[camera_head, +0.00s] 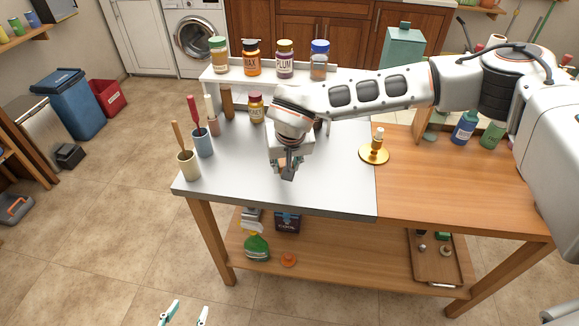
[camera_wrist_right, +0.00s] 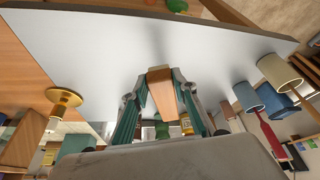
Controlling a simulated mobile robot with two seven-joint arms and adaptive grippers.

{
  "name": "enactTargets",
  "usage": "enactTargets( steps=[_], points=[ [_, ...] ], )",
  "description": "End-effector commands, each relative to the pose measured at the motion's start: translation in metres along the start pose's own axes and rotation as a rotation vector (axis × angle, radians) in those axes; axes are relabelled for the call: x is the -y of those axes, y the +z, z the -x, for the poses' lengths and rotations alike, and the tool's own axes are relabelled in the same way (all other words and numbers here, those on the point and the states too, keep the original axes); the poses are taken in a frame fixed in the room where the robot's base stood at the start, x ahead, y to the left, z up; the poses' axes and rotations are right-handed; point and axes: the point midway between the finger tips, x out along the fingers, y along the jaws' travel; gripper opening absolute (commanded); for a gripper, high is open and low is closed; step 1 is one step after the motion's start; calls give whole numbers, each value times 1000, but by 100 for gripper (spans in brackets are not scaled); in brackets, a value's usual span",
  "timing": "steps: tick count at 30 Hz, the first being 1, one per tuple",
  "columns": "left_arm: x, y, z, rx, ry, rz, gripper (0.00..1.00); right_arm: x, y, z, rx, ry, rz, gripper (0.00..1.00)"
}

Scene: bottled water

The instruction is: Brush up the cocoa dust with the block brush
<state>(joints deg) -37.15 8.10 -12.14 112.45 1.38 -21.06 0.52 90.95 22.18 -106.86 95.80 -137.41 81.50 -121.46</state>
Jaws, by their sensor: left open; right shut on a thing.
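My right arm reaches in from the right in the head view. Its gripper (camera_head: 288,172) points down over the grey metal tabletop (camera_head: 240,185), near the middle. In the right wrist view, its teal fingers are shut on a wooden block (camera_wrist_right: 161,98), which looks like the block brush. The gripper mostly hides the block in the head view, and I cannot tell whether its bristles touch the top. I can make out no cocoa dust on the visible metal. My left gripper (camera_head: 185,310) is open and empty at the bottom edge of the head view, away from the table.
A cream cup (camera_head: 188,165) and a blue cup (camera_head: 203,143) with handled tools stand at the left edge. A white shelf (camera_head: 268,80) with several jars stands behind. The front metal is clear.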

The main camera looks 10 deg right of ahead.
Motion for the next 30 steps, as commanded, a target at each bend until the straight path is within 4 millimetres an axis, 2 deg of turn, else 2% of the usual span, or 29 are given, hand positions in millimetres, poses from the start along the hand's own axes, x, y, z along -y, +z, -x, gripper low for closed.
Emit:
enactTargets(
  steps=[3,7,30],
  points=[
    [1,-8,4,-2,0,0,46,4,-6,12,-3,1,-1,2],
    [1,-11,6,-3,0,1,46,6,-7,18,-2,1,-3,2],
    [0,-9,5,-1,0,2,46,7,-7,18,-1,2,-5,2]
  ],
)
